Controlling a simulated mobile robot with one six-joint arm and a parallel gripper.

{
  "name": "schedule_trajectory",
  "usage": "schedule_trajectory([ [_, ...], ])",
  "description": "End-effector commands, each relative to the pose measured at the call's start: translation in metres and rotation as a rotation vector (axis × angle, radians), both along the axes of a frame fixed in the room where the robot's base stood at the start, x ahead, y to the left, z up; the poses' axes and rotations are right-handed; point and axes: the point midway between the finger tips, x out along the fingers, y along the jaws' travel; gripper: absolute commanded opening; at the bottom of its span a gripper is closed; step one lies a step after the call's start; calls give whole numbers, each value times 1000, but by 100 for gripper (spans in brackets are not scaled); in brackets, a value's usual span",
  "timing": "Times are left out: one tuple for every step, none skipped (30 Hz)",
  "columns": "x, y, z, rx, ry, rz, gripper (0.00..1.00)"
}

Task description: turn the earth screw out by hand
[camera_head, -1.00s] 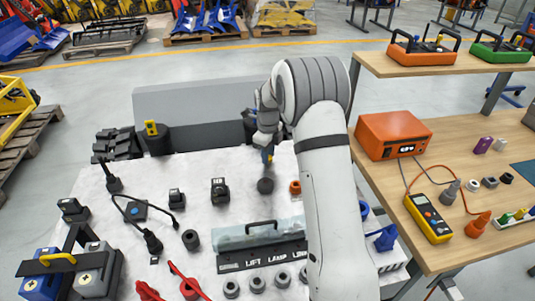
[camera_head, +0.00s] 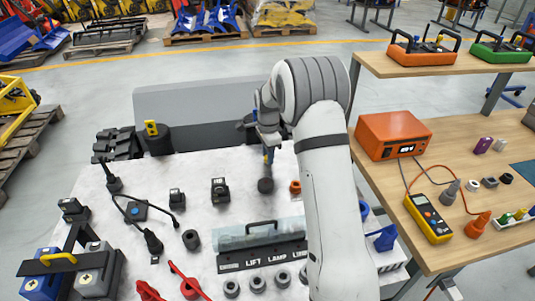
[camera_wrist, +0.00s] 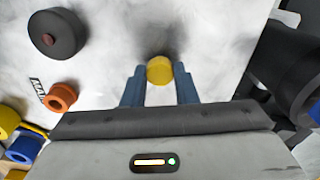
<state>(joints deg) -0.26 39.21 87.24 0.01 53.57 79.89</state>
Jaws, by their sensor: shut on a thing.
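The earth screw shows as a yellow round head (camera_wrist: 159,70) between the blue fingers of my gripper (camera_wrist: 160,86) in the wrist view. The fingers are shut on its sides. In the head view my gripper (camera_head: 268,155) points down over the far part of the white panel (camera_head: 225,165), and only a small bit of yellow shows at the fingertips. The screw's shank is hidden, and I cannot tell whether it is still in the panel.
A dark round knob (camera_head: 265,185) and an orange ring (camera_head: 295,187) sit close to my gripper. A clear cover with a black handle (camera_head: 262,226) lies nearer. At right, a wooden bench (camera_head: 480,190) holds an orange box (camera_head: 392,135) and a yellow meter (camera_head: 428,217).

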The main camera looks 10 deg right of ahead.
Motion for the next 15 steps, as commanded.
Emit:
schedule_trajectory([
  [0, 0, 0, 0, -1, 42, 3],
  [0, 0, 0, 0, -1, 71, 3],
  [0, 0, 0, -1, -1, 108, 3],
  [0, 0, 0, -1, -1, 137, 3],
  [0, 0, 0, -1, -1, 166, 3],
  [0, 0, 0, -1, -1, 203, 3],
  [0, 0, 0, -1, -1, 232, 3],
  [0, 0, 0, -1, -1, 261, 3],
  [0, 0, 0, -1, -1, 298, 3],
  [0, 0, 0, -1, -1, 327, 3],
  [0, 0, 0, -1, -1, 356, 3],
  [0, 0, 0, -1, -1, 393, 3],
  [0, 0, 0, -1, -1, 422, 3],
  [0, 0, 0, -1, -1, 451, 3],
  [0, 0, 0, -1, -1, 488, 3],
])
